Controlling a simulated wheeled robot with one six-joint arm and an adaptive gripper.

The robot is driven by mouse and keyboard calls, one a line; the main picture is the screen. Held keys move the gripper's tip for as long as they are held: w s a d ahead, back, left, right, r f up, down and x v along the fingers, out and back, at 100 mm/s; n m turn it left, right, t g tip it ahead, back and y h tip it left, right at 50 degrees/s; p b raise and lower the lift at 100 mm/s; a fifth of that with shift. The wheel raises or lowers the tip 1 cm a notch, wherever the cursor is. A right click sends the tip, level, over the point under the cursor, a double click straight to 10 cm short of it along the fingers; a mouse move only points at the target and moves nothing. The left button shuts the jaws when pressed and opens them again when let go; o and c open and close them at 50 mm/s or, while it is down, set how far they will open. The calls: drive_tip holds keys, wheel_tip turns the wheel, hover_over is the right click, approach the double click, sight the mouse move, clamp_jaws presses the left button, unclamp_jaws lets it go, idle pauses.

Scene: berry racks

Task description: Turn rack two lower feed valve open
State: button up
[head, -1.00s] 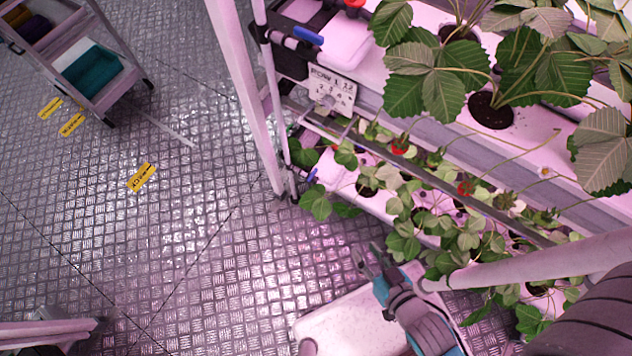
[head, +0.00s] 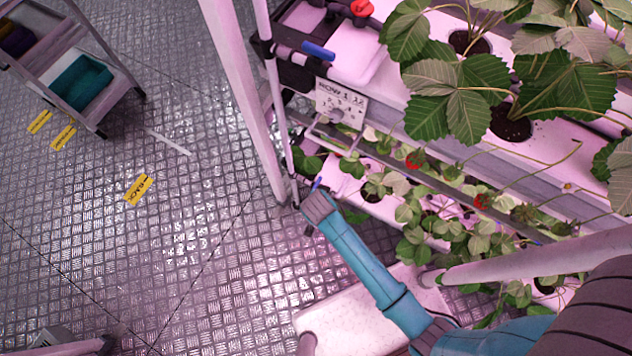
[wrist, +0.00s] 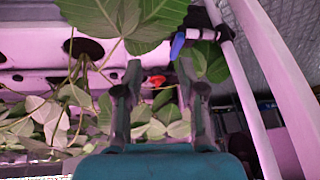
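The berry rack (head: 440,110) stands at the right, with two levels of plants. A small blue valve handle (head: 316,183) shows at the left end of its lower level, just above the end of my arm. Another blue handle (head: 318,50) is at the upper level. In the wrist view, a blue handle (wrist: 178,45) hangs beside the post, beyond the right finger; I cannot tell which level it belongs to. My gripper (wrist: 162,88) is open, with leaves and a red berry beyond the gap and nothing held.
A white post (head: 245,100) stands at the rack's left end. Leaves (wrist: 125,20) hang close to my fingers. A red knob (head: 362,8) and a white label plate (head: 340,104) are on the rack.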

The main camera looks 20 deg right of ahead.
drive_tip(key=m+g+h, duration=0.1)
drive_tip(key=m+g, duration=0.1)
approach(317, 183)
drive_tip(key=x, duration=0.8)
drive_tip(key=shift+f, duration=0.3)
clamp_jaws()
